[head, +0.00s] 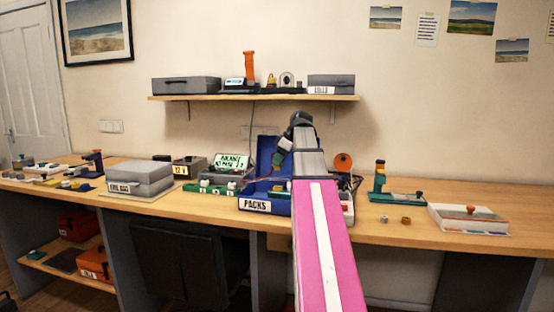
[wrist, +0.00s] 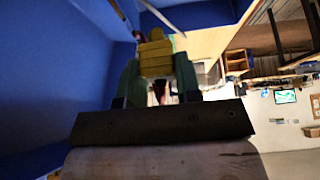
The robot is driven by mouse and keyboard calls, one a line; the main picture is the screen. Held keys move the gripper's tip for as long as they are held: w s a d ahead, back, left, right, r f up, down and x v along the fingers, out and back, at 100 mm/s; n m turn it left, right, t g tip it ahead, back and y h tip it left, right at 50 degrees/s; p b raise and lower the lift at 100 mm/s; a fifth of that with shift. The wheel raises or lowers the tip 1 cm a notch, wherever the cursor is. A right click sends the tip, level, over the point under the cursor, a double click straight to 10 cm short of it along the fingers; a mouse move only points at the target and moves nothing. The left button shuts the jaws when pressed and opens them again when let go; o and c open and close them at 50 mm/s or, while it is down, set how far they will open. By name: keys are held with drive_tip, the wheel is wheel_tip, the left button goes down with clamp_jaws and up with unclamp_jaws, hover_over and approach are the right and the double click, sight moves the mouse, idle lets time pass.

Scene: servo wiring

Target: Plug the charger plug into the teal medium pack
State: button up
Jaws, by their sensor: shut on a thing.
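My gripper (head: 280,156) is over the blue bin labelled PACKS (head: 266,206) in the head view, reaching down inside its walls. In the wrist view, the green-grey fingers of my gripper (wrist: 157,68) are shut on a ribbed yellow plug (wrist: 155,50), which looks like the charger plug. A bit of red shows beside the plug. The blue bin walls (wrist: 50,70) surround the left and top of the wrist view. I cannot make out the teal medium pack; my arm and the bin walls hide much of the bin's inside. I cannot tell whether the plug touches anything.
A charger with a lit green display (head: 232,162) stands left of the bin, behind a green board with white parts (head: 212,188). A grey case (head: 140,174) is farther left. A shelf (head: 250,98) hangs above. Free bench lies right, around two small cubes (head: 395,220).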

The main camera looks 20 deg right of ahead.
drive_tip(key=shift+f, duration=0.15)
drive_tip(key=shift+f, duration=2.75)
drive_tip(key=shift+f, duration=1.35)
drive_tip(key=o, duration=1)
drive_tip(key=v, duration=1.1)
drive_tip(key=shift+f, duration=0.1)
